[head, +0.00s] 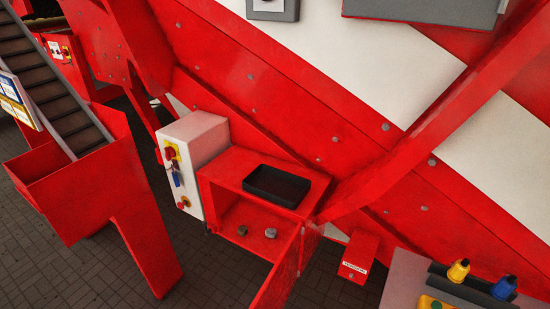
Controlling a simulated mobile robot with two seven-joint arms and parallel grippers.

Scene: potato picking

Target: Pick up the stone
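Two small greyish lumps lie apart on the floor inside an open red cabinet. The left lump (242,230) is darker and brownish. The right lump (271,233) is lighter grey and looks like a stone. They are too small for me to tell for sure which is stone and which is potato. The cabinet (232,172) is open at the front. Its door (281,268) hangs open toward the front right. Neither of my grippers is in view.
A black tray (296,201) sits on the cabinet top. A white control box (203,139) with buttons stands at its left. A slanted red beam (430,145) crosses at right. A grey table (402,280) holds yellow and blue bottles. Dark floor lies in front.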

